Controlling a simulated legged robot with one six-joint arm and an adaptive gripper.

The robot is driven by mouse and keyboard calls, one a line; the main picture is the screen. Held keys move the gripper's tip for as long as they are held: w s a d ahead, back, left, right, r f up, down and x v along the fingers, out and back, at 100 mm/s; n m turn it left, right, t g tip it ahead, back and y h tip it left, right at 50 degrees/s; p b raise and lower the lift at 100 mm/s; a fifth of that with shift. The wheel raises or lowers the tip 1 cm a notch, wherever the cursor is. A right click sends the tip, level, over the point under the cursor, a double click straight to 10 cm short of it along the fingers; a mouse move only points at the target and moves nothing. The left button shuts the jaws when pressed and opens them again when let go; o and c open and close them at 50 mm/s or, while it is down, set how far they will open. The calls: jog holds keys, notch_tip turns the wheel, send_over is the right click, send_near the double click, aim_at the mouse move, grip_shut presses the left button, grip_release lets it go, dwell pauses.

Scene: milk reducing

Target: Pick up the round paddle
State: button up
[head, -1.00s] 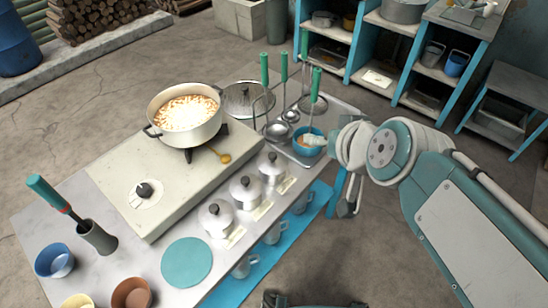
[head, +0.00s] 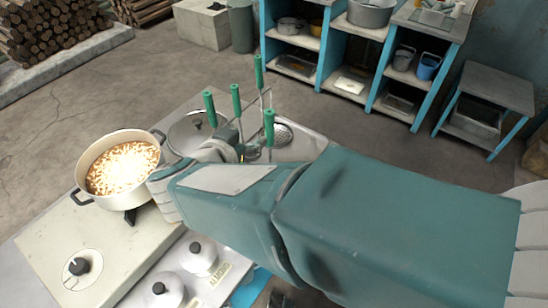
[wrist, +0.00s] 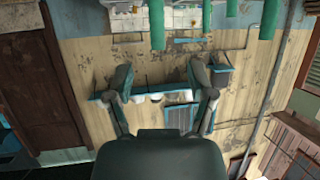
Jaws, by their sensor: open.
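Several green-handled utensils stand upright on a rack at the counter's back right: a far handle (head: 258,70), a middle handle (head: 236,102), a left handle (head: 209,108) and a near handle (head: 269,127). A round perforated head (head: 283,134) shows beside the near handle. I cannot tell which utensil is the round paddle. My gripper (head: 240,150) is low among the handles, partly hidden by my arm. In the wrist view my gripper (wrist: 160,75) is open and empty, with a green handle (wrist: 157,25) beyond the fingers at the top, apart from them.
A pot of food (head: 122,168) sits on the stove (head: 45,240) to the left. A glass lid (head: 190,132) lies beside my gripper. Blue shelves (head: 330,50) stand behind; the floor between is clear.

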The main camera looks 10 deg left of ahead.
aim_at(267, 122)
jog(key=x, duration=0.4)
jog(key=shift+w+d, duration=0.1)
jog(key=shift+d, duration=0.15)
jog(key=x, duration=0.6)
jog(key=shift+w, duration=0.25)
grip_shut()
